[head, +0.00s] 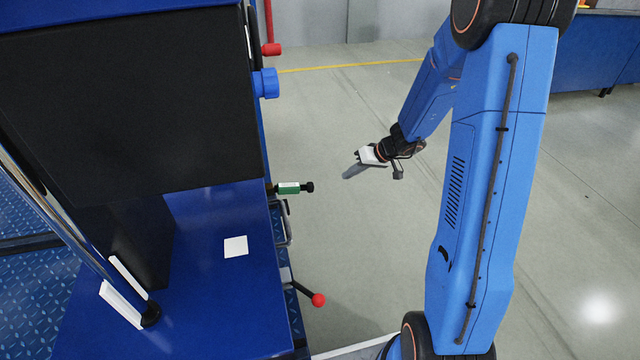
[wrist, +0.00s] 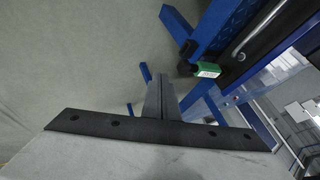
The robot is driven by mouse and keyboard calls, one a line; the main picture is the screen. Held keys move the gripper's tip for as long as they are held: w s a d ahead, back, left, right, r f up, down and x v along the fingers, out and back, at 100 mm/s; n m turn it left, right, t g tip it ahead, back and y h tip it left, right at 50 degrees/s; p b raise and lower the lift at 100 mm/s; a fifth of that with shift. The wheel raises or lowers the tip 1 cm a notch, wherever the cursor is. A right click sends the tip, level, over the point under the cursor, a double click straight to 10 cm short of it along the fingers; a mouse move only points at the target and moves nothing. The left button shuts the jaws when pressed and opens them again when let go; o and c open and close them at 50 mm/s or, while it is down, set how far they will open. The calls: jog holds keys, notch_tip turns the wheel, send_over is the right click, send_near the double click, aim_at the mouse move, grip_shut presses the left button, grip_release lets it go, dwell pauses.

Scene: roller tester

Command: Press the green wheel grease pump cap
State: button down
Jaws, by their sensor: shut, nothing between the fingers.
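The green grease pump (head: 289,188) sticks out sideways from the right side of the blue machine, with a black cap (head: 309,187) on its outer end. In the wrist view the green pump (wrist: 207,69) lies up and right of the fingertips, its black cap (wrist: 184,69) pointing left. My gripper (head: 349,174) is shut and empty. In the head view it is to the right of the cap and a little higher in the picture, with a clear gap. In the wrist view my gripper (wrist: 160,80) shows its fingers together, apart from the pump.
The blue machine (head: 205,310) fills the left of the head view. A red-balled lever (head: 318,299), a metal handle (head: 284,225), a blue knob (head: 266,83) and a red knob (head: 271,49) project from its right side. Open grey floor (head: 370,240) lies right of the machine.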

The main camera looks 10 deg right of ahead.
aim_at(313, 186)
jog(key=w+a+f, duration=0.4)
jog(key=a+f, duration=0.3)
jog(key=a, duration=0.2)
dwell(0.5)
jog(key=shift+a+r, duration=0.15)
jog(key=shift+a, duration=0.55)
jog(key=shift+a+r, duration=0.1)
jog(key=shift+a, duration=0.55)
jog(key=shift+w+d, duration=0.1)
